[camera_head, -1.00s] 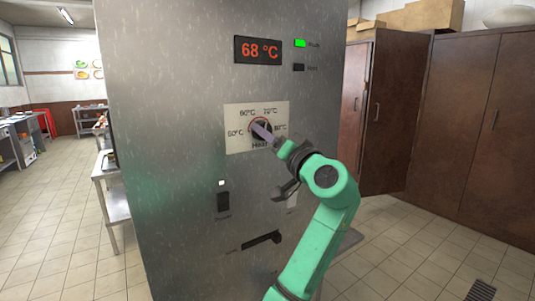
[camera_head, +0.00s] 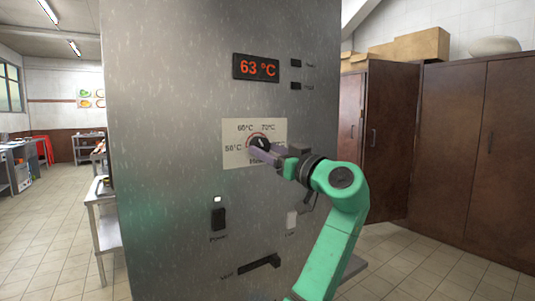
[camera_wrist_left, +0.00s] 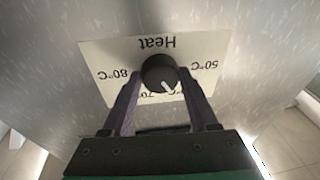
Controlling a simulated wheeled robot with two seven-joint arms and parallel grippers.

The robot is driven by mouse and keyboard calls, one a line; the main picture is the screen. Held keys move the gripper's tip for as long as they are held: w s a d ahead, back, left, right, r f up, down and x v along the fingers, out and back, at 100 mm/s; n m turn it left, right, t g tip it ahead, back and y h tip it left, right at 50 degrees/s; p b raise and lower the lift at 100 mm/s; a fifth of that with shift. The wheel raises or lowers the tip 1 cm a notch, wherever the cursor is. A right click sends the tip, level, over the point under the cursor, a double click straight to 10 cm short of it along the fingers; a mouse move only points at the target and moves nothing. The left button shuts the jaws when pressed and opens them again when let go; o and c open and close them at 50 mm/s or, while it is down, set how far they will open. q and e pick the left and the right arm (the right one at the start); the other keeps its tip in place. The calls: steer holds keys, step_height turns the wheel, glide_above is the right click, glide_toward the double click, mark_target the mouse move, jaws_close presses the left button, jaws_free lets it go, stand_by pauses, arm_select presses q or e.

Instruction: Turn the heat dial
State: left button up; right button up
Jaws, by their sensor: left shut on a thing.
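The black round heat dial (camera_head: 258,143) sits on a pale label plate (camera_head: 232,155) on the tall steel cabinet front. In the left wrist view the dial (camera_wrist_left: 160,73) shows its white mark pointing between the 60°C and 70°C side of the scale. My left gripper (camera_head: 262,149) is at the dial, its fingers shut on the dial's two sides; the wrist view shows one finger on each side (camera_wrist_left: 161,82). The red display (camera_head: 256,67) above reads 63 °C. My right gripper is not in view.
Two unlit indicators (camera_head: 296,63) are beside the display. A power switch (camera_head: 218,218), a pale switch (camera_head: 292,220) and a slotted lever (camera_head: 258,265) are below the dial. Brown cupboards (camera_head: 450,150) stand at right; a steel table (camera_head: 103,210) stands at left.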

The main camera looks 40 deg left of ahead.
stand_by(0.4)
arm_select(q)
steer(key=o, duration=1.4)
steer(key=b+v, duration=0.2)
steer(key=v, duration=1.2)
steer(key=shift+d, duration=0.3)
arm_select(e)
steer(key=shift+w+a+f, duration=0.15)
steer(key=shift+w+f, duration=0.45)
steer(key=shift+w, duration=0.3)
